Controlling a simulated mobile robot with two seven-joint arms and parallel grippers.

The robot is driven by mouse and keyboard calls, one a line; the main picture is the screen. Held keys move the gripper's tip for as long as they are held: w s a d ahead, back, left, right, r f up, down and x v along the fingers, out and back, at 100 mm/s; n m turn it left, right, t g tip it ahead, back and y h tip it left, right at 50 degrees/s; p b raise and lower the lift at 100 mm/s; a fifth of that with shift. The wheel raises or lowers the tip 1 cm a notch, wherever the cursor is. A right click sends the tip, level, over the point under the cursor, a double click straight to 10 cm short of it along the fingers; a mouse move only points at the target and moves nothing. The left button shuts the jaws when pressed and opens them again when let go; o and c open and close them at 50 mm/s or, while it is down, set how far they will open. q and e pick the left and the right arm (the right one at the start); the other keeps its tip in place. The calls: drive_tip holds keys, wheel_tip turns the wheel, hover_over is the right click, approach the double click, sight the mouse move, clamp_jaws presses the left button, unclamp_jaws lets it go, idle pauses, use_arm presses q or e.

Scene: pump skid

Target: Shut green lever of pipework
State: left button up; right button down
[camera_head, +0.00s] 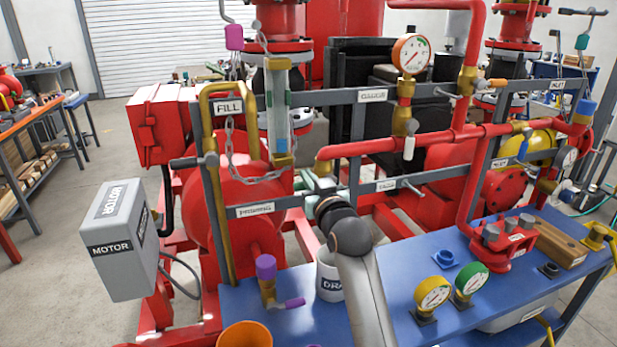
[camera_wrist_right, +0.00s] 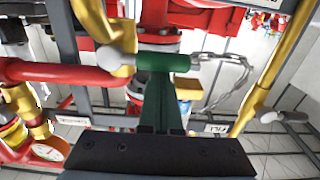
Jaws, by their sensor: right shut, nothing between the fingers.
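The green lever (camera_wrist_right: 163,62) shows in the right wrist view as a green crosspiece with grey ends. My right gripper (camera_head: 318,198) is shut and empty, close up against the valve. My left gripper is not in view.
A brass elbow (camera_head: 323,163) on a red pipe and a hanging chain (camera_head: 240,172) are close to the valve. Grey frame bars cross the skid. Below, the blue table (camera_head: 385,300) holds a white mug (camera_head: 329,277), a purple-handled valve (camera_head: 266,270) and gauges (camera_head: 432,292).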

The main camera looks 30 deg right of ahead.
drive_tip(key=shift+r, duration=0.5)
drive_tip(key=v, duration=0.9)
drive_tip(key=shift+a+f, duration=0.1)
drive_tip(key=s+a+f+n+g+y, duration=0.1)
drive_tip(key=s+a+f+g, duration=0.2)
drive_tip(key=s+f, duration=0.35)
drive_tip(key=s+a+f+n+g+y, duration=0.2)
drive_tip(key=s+a+f+g, duration=0.15)
drive_tip(key=f, duration=0.65)
drive_tip(key=s+a+f+n+g+y, duration=0.1)
drive_tip(key=s+a+f+g, duration=0.15)
drive_tip(key=s+f, duration=0.45)
drive_tip(key=s+a+f+g, duration=0.3)
drive_tip(key=s+f+g, duration=0.25)
drive_tip(key=s, duration=0.55)
drive_tip(key=w+a+f+t+y, duration=0.1)
drive_tip(key=w+a+f+t, duration=0.1)
drive_tip(key=f, duration=0.3)
drive_tip(key=w+a+f+t+y, duration=0.1)
drive_tip(key=w+f+t, duration=0.2)
drive_tip(key=f, duration=0.3)
drive_tip(key=shift+a+f+n+t, duration=0.35)
drive_tip(key=shift+a+n+t, duration=0.05)
drive_tip(key=shift+t, duration=0.15)
